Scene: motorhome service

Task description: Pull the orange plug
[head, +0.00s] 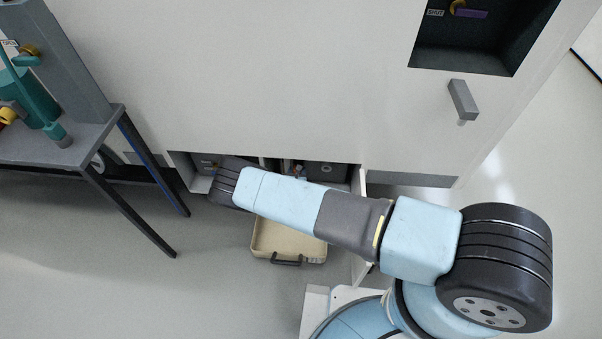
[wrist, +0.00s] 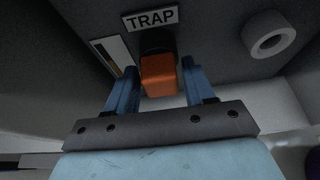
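The orange plug (wrist: 159,76) is a block in a dark socket, just below a white "TRAP" label (wrist: 150,19) in the wrist view. My gripper (wrist: 160,72) has one blue finger on each side of the plug. Narrow gaps seem to separate the fingers from the plug, so it looks open around it and not clamped. In the head view my arm reaches into the low open compartment (head: 177,168) of the white wall. The plug and my fingertips are hidden there.
A white round pipe end (wrist: 269,36) sits right of the plug. A beige case (head: 262,243) lies on the floor below the compartment. A grey table (head: 40,150) stands at left. An upper dark recess (head: 460,58) and a grey handle (head: 462,98) are at right.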

